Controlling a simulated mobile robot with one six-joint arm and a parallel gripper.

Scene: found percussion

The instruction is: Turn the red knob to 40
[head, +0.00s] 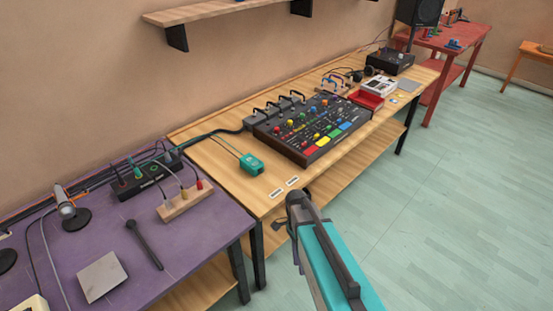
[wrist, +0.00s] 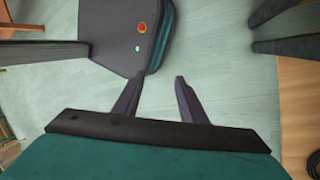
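The mixer (head: 312,130), a dark panel with small coloured knobs, faders and coloured pads, lies on the wooden bench in the head view. Red, yellow, green and blue knobs show on it, but they are too small to read any scale or pointer. I cannot surely single out the red knob. My gripper (wrist: 158,78) is open and empty in the wrist view, its two dark fingers apart above the floor. The mixer is not in the wrist view. In the head view my arm is in front of the bench, apart from the mixer, and my fingers cannot be made out.
The wooden bench (head: 222,170) also holds a teal box (head: 251,164) with cables, a red tray (head: 366,99) and a black device (head: 389,61). A purple table (head: 200,235) with cables and a microphone stands at left. The pale green floor (head: 450,190) is clear at right.

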